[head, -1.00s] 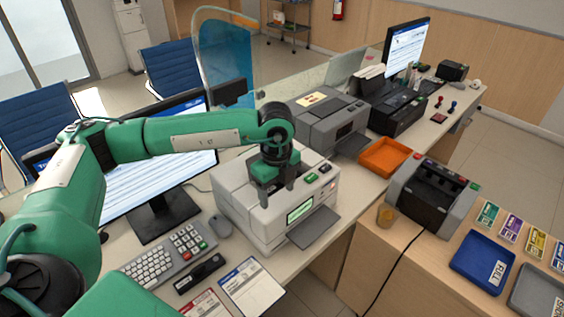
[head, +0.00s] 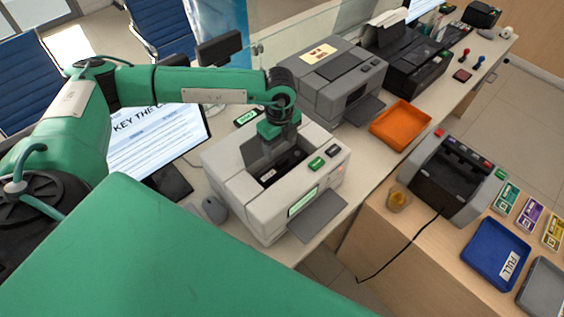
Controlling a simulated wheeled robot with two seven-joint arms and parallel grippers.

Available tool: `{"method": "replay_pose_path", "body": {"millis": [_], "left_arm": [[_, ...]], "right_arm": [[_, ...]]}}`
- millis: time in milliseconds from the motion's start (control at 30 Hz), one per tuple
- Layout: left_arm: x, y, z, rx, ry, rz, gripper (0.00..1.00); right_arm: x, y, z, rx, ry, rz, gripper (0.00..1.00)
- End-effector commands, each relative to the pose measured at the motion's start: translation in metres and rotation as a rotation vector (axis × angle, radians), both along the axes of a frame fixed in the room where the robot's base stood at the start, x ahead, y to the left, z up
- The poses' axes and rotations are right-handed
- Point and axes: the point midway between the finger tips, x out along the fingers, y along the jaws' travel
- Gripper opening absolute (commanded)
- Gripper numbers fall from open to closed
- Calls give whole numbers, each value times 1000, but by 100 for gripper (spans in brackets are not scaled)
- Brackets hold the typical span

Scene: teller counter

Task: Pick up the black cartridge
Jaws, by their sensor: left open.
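A grey-white printer (head: 235,190) stands on the counter at the middle of the head view, with an open bay in its top. A black cartridge (head: 288,166) lies in this bay, partly hidden by my gripper. My left gripper (head: 262,160) points down into the bay from above, its jaws open, at the left part of the cartridge. Whether the fingers touch it I cannot tell. My right gripper is not in view.
A second grey printer (head: 312,70) stands close behind. An orange tray (head: 400,125) is to the right. A banknote counter (head: 445,180) and blue tray (head: 490,255) stand on the wooden side desk. A mouse (head: 214,209) lies left of the printer.

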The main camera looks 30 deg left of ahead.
Motion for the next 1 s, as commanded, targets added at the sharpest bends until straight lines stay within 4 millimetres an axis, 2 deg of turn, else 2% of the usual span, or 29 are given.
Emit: {"method": "replay_pose_path", "body": {"millis": [33,100,200,400,600,867,1000], "left_arm": [[0,0,-3,1,1,0,66],[0,0,-8,1,-1,-1,66],[1,0,-12,1,1,0,66],[4,-4,-31,2,2,-1,66],[5,-5,-57,1,0,-1,66],[4,-5,-62,1,-1,-1,66],[5,-5,-62,1,-1,-1,43]], "right_arm": [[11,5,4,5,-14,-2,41],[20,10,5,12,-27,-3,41],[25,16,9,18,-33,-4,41],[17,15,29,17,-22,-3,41],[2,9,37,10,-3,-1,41],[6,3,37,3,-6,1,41],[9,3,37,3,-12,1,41]]}}
